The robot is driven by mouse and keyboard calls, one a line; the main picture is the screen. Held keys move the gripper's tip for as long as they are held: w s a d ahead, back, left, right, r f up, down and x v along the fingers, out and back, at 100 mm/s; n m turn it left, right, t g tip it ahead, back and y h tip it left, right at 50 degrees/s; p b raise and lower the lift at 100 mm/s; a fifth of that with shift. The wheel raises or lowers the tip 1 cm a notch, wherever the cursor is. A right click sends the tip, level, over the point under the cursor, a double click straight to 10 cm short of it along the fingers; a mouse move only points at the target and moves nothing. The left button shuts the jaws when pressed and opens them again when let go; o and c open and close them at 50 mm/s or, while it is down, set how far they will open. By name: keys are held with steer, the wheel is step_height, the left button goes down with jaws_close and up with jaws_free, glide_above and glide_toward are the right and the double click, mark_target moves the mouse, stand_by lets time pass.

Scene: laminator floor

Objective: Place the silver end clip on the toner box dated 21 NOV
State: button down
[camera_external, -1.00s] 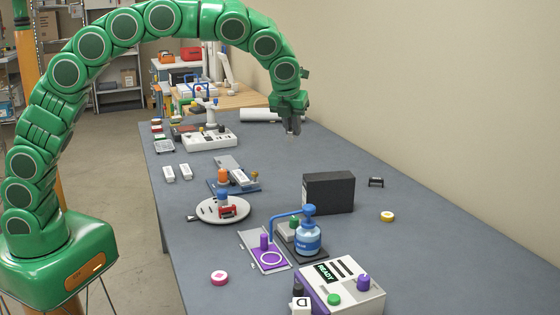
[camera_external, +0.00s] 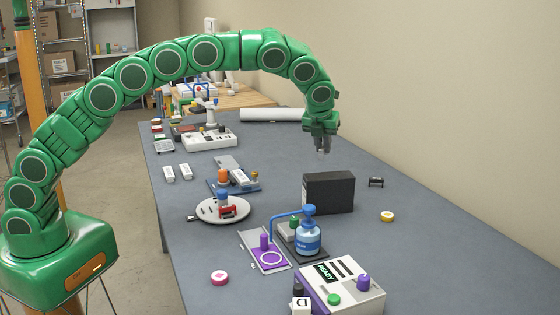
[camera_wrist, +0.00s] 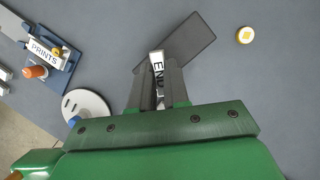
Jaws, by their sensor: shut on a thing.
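My gripper (camera_external: 322,148) is shut on a small silver end clip (camera_external: 321,154), held in the air above the far part of the table, beyond the black box. In the wrist view the end clip (camera_wrist: 157,64) stands between the fingers of my gripper (camera_wrist: 158,90), and its white label reads "END". The black box (camera_external: 328,193) stands upright on the table; it also shows in the wrist view (camera_wrist: 190,46), partly behind the clip. No date can be read on any box, so I cannot tell which is dated 21 NOV.
A small black holder (camera_external: 376,182) and a yellow roll (camera_external: 387,216) lie right of the black box. A blue bottle (camera_external: 308,238) and a white machine (camera_external: 340,288) stand nearer. A round grey plate (camera_external: 223,209) is at the left. The far right tabletop is clear.

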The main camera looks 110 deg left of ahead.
steer(key=shift+w+a+f, duration=0.25)
steer(key=shift+w+f, duration=0.1)
steer(key=shift+f, duration=0.2)
steer(key=shift+w+a+f, duration=0.25)
steer(key=shift+w+f, duration=0.1)
steer(key=shift+f, duration=0.15)
steer(key=shift+w+a+f, duration=0.15)
steer(key=shift+w+f, duration=0.05)
steer(key=shift+f, duration=1.6)
steer(key=c, duration=1.1)
jaws_free()
steer(key=shift+f, duration=0.15)
